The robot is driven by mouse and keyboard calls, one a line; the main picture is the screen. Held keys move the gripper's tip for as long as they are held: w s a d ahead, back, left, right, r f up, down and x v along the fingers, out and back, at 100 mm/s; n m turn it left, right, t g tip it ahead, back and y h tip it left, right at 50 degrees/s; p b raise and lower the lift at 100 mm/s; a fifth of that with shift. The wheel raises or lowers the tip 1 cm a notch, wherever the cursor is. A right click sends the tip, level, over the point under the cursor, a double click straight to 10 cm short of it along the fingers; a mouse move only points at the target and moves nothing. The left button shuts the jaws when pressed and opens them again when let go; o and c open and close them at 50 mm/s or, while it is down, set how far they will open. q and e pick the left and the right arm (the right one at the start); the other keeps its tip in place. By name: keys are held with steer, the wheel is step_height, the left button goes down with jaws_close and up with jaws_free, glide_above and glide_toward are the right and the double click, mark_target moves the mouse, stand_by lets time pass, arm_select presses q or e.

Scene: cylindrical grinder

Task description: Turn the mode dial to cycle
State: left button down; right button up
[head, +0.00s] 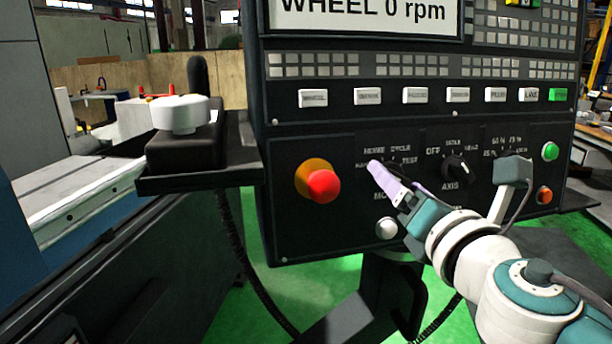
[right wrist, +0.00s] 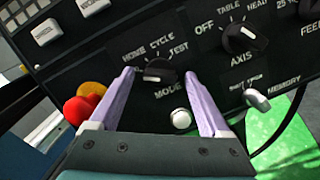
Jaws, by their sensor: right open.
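The mode dial (right wrist: 158,71) is a dark knob on the black control panel, with HOME, CYCLE and TEST lettered around it and MODE below. In the right wrist view it sits between the two lilac fingers of my right gripper (right wrist: 158,77), which is open with one finger on each side. Whether the fingers touch it cannot be told. Its pointer setting is hard to read. In the head view my right gripper (head: 388,178) is in front of the dial and mostly hides it. My left gripper is out of view.
A red emergency button (head: 323,186) is left of the dial. A white button (head: 386,228) is below, and the axis dial (head: 456,169) is to the right. Green (head: 550,151) and orange (head: 544,196) buttons line the right edge. A row of keys runs above.

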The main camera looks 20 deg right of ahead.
steer(key=shift+w, duration=0.2)
jaws_close()
stand_by(0.6)
steer(key=shift+m, duration=0.4)
steer(key=m, duration=0.4)
steer(key=m+g+h+p, duration=0.1)
steer(key=m, duration=0.3)
steer(key=shift+r+g, duration=0.2)
steer(key=shift+g, duration=0.1)
steer(key=m+p, duration=0.2)
steer(key=m, duration=0.2)
steer(key=shift+r+g, duration=0.1)
steer(key=shift+g, duration=0.3)
steer(key=shift+m+g+p, duration=0.3)
steer(key=shift+m+p, duration=0.4)
steer(key=shift+m, duration=1.2)
